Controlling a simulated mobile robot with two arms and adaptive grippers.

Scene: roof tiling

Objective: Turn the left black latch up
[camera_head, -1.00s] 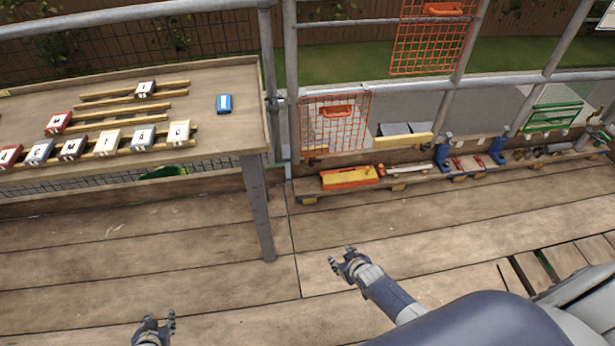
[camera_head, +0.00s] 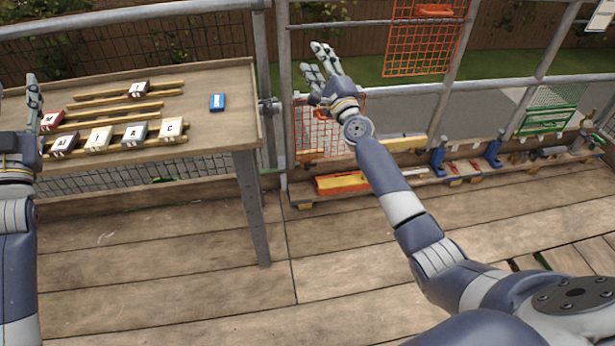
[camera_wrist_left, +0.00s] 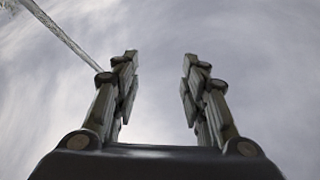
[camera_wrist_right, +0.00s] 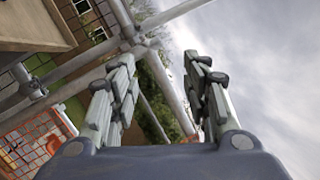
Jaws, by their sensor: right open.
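I cannot make out a black latch with certainty in any view. A dark coupler (camera_head: 268,106) is on the upright post at the table's right end, too small to tell if it is a latch. My right gripper (camera_head: 317,58) is raised in front of the fence, right of that post, its fingers apart and empty. In the right wrist view the right gripper (camera_wrist_right: 158,60) points up at the railing joint and sky. My left gripper (camera_head: 34,95) is upright at the table's left side. In the left wrist view its fingers (camera_wrist_left: 160,60) are apart with only sky between.
Orange mesh panels (camera_head: 425,45) and metal rails (camera_head: 400,90) stand behind. A low shelf with tools (camera_head: 470,172) runs right. The plank floor (camera_head: 160,260) is open.

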